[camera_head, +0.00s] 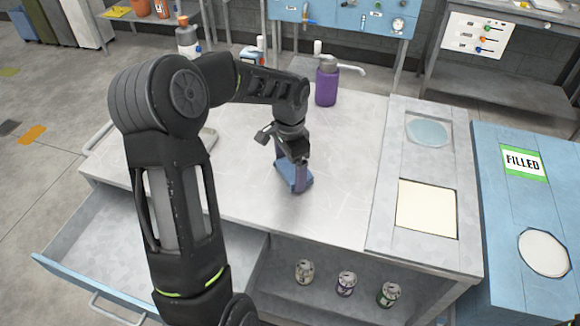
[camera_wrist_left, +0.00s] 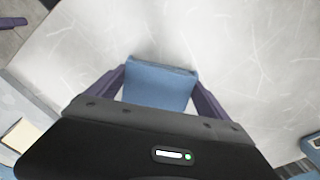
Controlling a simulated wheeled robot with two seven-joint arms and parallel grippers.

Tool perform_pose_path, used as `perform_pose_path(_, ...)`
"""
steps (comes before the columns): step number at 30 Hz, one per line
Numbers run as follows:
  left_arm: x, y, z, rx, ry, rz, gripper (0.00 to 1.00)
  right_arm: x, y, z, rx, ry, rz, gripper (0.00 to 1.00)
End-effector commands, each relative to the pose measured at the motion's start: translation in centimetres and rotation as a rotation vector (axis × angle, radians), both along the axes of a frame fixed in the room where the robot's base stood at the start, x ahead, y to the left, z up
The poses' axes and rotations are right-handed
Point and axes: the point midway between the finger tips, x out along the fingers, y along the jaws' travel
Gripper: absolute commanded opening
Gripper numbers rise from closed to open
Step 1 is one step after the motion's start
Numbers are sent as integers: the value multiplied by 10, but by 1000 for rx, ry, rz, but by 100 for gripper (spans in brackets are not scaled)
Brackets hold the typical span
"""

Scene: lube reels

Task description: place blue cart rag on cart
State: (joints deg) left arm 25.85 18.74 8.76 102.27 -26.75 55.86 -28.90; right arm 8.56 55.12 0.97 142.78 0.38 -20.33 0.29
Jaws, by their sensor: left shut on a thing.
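The blue rag (camera_head: 297,184) is a folded blue piece at the lower end of my left gripper (camera_head: 292,170) in the head view. In the left wrist view the rag (camera_wrist_left: 160,84) sits between the two purple fingers of the left gripper (camera_wrist_left: 160,90), which is shut on it. The rag is at or just above the grey cart top (camera_head: 240,185); I cannot tell whether it touches. My right gripper is not in view.
A purple bottle (camera_head: 327,82) and other bottles stand at the back edge. An open drawer (camera_head: 140,245) juts out at the front left. Several cans, one green-labelled (camera_head: 389,294), sit on the lower shelf. A panel with a cream square (camera_head: 427,209) lies at the right.

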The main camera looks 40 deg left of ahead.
Motion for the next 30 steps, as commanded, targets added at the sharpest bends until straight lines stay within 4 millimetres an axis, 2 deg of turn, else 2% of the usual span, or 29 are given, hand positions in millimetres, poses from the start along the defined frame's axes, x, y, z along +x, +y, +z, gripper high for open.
perform_pose_path(5,0,0,-5,0,0,0,50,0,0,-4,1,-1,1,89)
perform_pose_path(6,0,0,-3,0,0,0,93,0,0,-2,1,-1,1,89)
perform_pose_path(9,0,0,-3,0,0,0,100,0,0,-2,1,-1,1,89)
perform_pose_path(20,0,0,3,0,-1,0,100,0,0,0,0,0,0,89)
perform_pose_path(26,1,0,30,1,-4,0,100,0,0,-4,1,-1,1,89)
perform_pose_path(30,1,0,59,1,-5,0,100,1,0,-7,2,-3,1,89)
